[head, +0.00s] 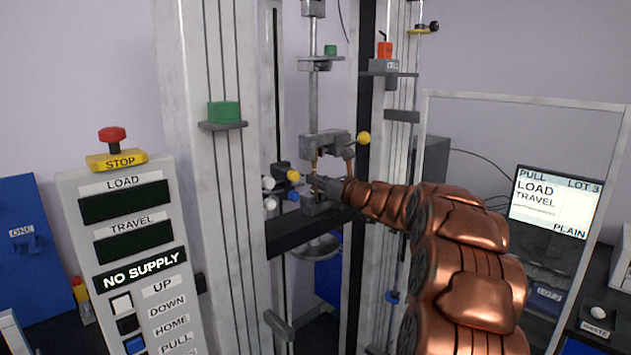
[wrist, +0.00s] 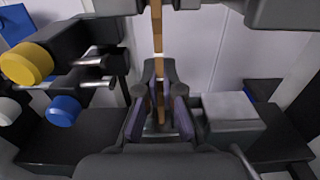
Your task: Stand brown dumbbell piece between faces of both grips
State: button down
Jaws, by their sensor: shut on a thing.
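The brown dumbbell piece (wrist: 157,40) is a narrow strip, upright in the wrist view; a bit of it shows in the head view (head: 314,166). My gripper (wrist: 160,118) is shut on its lower part; it also shows in the head view (head: 318,186). The upper grip (head: 325,144) is a grey block above my gripper. The strip's top reaches up to it, but whether it lies between the faces I cannot tell. The lower grip (head: 316,206) is just below my gripper and partly hidden by it. The strip's lower end is hidden.
A lever with a yellow knob (head: 363,138) sticks out right of the upper grip. Yellow (wrist: 26,63) and blue (wrist: 64,111) knobs stand left of my gripper. Tall columns (head: 214,120) flank the grips. A clear panel (head: 520,130) stands at right. The console (head: 140,270) reads NO SUPPLY.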

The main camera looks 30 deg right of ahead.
jog(key=shift+f, duration=0.25)
jog(key=c, duration=1.2)
grip_release()
jog(key=shift+c, duration=0.2)
jog(key=v, duration=1.2)
jog(key=shift+a, duration=0.1)
